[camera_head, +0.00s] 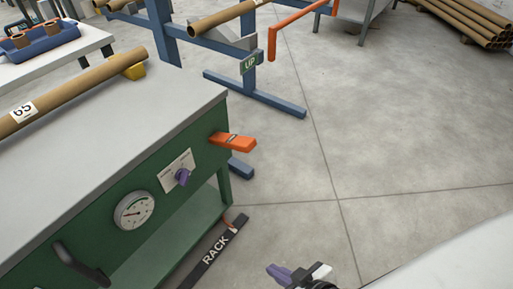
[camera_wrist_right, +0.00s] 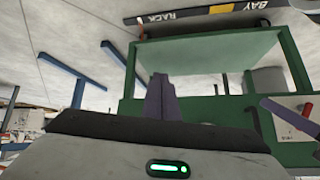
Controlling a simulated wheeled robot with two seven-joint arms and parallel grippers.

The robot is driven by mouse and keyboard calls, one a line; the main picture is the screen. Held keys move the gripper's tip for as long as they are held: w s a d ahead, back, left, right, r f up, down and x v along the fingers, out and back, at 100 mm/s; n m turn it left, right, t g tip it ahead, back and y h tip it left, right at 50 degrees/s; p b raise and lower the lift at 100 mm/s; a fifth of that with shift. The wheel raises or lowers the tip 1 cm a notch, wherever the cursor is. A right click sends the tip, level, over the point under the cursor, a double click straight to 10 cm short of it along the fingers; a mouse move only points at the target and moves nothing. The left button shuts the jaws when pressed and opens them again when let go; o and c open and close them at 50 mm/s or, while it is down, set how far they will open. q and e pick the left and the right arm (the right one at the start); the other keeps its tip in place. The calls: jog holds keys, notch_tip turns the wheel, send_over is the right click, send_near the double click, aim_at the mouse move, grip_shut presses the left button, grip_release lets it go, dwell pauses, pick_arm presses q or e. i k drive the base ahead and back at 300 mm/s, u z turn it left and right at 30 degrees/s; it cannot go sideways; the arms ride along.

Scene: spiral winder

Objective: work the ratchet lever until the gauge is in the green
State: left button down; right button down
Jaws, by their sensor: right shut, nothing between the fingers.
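The round white gauge (camera_head: 134,210) is on the front of the green bench, left of a purple knob (camera_head: 182,177) on a white plate. Its needle reading and any green band are too small to tell. An orange lever-like arm (camera_head: 232,142) with a dark label sticks out of the bench's right end; I cannot tell if it is the ratchet lever. My right gripper (camera_head: 295,271) is low in the head view, right of the bench and apart from it. It is shut and empty; its purple fingers (camera_wrist_right: 160,98) show in the wrist view.
A cardboard tube (camera_head: 75,92) lies on the bench top. A black RACK strip (camera_head: 214,250) is on the floor beside the bench.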

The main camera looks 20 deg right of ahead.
aim_at(242, 143)
jog(key=k, duration=0.5)
jog(key=z, duration=1.25)
jog(key=i, duration=0.8)
jog(key=u, duration=1.6)
